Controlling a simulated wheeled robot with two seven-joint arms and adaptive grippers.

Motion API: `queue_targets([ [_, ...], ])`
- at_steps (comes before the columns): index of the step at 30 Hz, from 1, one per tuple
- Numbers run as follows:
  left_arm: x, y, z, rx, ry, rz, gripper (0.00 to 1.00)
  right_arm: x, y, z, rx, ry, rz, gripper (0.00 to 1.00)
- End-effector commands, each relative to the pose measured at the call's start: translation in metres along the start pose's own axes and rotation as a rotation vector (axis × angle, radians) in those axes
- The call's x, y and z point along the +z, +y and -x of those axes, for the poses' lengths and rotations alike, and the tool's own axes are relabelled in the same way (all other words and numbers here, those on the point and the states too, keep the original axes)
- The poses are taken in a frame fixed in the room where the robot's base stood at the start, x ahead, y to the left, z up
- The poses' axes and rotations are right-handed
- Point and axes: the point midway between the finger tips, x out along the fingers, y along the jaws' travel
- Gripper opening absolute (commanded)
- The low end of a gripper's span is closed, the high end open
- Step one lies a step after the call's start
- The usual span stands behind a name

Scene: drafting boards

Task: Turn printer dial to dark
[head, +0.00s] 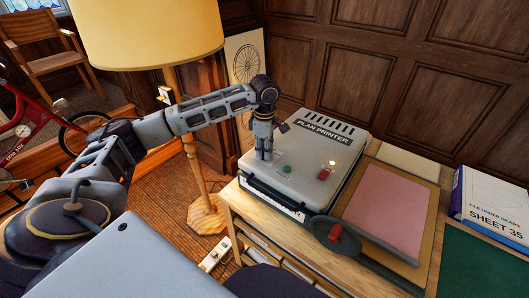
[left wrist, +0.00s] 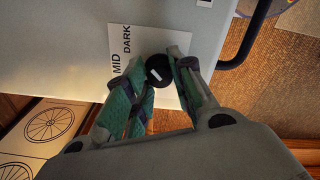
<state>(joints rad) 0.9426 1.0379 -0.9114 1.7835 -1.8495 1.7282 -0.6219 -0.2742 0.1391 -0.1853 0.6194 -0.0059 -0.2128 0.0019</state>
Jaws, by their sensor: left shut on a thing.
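The grey plan printer (head: 318,150) stands on the wooden desk, its name plate toward the back. My left gripper (head: 264,154) points down at the printer's left side and hides the dial in the head view. In the left wrist view the black dial (left wrist: 157,70) with a short white mark sits between the two green-padded fingers of my left gripper (left wrist: 160,77), which is shut on it. A white label plate (left wrist: 140,45) beside it reads MID and DARK. The rest of the plate is behind a finger. I cannot tell exactly which word the mark points to. My right gripper is not in view.
On the printer top are a green button (head: 287,169), a red switch (head: 323,174) and a glowing lamp (head: 332,162). A dark oval object with a red part (head: 335,235) lies in front. A pink sheet (head: 386,208) lies to the right; a floor lamp (head: 150,30) stands left.

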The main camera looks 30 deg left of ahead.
Motion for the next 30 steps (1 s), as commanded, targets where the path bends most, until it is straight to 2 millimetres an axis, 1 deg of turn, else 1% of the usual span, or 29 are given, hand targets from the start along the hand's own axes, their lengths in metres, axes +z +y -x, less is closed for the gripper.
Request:
queue_targets([
  [6,0.0,0.001,0.002,0.005,-0.002,-0.075,0.0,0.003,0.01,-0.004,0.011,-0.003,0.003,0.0],
  [12,0.0,0.001,0.002,0.004,-0.002,-0.1,0.0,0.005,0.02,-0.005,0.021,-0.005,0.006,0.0],
  [17,0.0,0.001,0.002,0.004,-0.001,-0.102,0.0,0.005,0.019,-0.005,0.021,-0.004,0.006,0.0],
  [22,0.0,0.001,0.002,0.004,-0.002,-0.101,0.0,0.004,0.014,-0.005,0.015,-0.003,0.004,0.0],
  [23,0.0,0.001,0.002,0.004,-0.001,-0.101,0.28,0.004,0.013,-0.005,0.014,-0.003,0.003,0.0],
  [27,0.0,0.001,0.002,0.003,-0.001,-0.101,0.46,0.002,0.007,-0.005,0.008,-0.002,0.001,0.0],
  [30,0.0,0.001,0.001,0.002,-0.001,-0.101,0.47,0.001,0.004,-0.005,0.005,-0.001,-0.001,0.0],
])
